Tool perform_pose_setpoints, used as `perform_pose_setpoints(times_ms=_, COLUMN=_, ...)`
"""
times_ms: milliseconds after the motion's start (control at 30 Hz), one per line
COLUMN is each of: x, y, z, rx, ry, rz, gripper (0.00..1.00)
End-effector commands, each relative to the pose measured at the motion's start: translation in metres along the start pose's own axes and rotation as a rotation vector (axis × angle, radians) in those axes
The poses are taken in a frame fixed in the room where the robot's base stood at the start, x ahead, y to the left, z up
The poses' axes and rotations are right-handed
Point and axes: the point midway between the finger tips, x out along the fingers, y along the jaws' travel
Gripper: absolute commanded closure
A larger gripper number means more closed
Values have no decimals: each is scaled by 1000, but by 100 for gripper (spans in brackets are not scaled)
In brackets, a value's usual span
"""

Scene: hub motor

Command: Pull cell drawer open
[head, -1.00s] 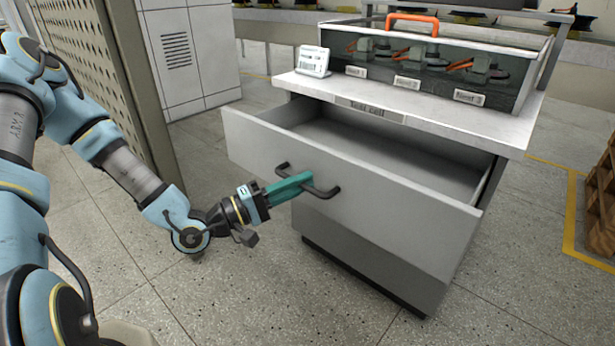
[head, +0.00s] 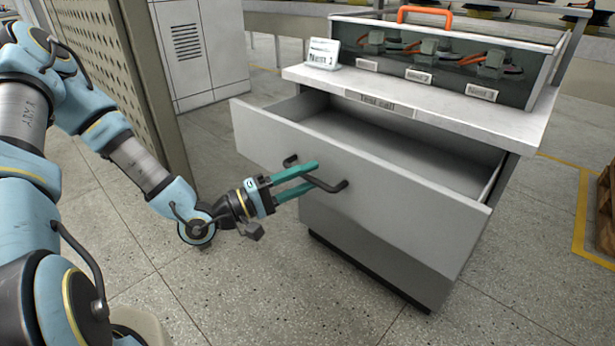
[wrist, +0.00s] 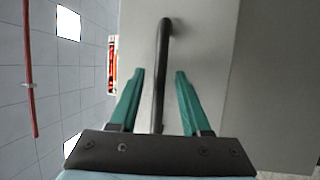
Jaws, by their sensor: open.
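The cell drawer (head: 370,195) is pulled well out of the test cell cabinet, and its empty inside (head: 400,140) shows. Its dark bar handle (head: 328,186) runs across the front panel. My gripper (head: 316,175) is at the handle with its two teal fingers apart, one above the bar and one below. In the wrist view the handle (wrist: 163,70) passes between the open fingers (wrist: 158,74), with a gap on each side.
A perforated panel (head: 105,70) stands at the left, close to my arm. A wooden pallet (head: 603,215) is at the right edge. The floor in front is clear.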

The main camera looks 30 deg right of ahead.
Motion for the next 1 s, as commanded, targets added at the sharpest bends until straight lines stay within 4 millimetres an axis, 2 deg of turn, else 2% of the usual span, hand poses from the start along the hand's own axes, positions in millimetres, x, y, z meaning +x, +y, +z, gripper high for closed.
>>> perform_pose_setpoints(times_ms=167, x=-27, y=0, z=-1, rx=-1, ry=5, rz=-3, gripper=53)
perform_pose_setpoints(times_ms=400, x=-74, y=0, z=-1, rx=1, ry=5, rz=-2, gripper=53)
perform_pose_setpoints(times_ms=533, x=-92, y=0, z=-1, rx=0, ry=3, rz=-2, gripper=53)
perform_pose_setpoints(times_ms=700, x=-104, y=0, z=0, rx=0, ry=1, rz=0, gripper=53)
perform_pose_setpoints(times_ms=1000, x=-105, y=0, z=0, rx=-1, ry=1, rz=-1, gripper=53)
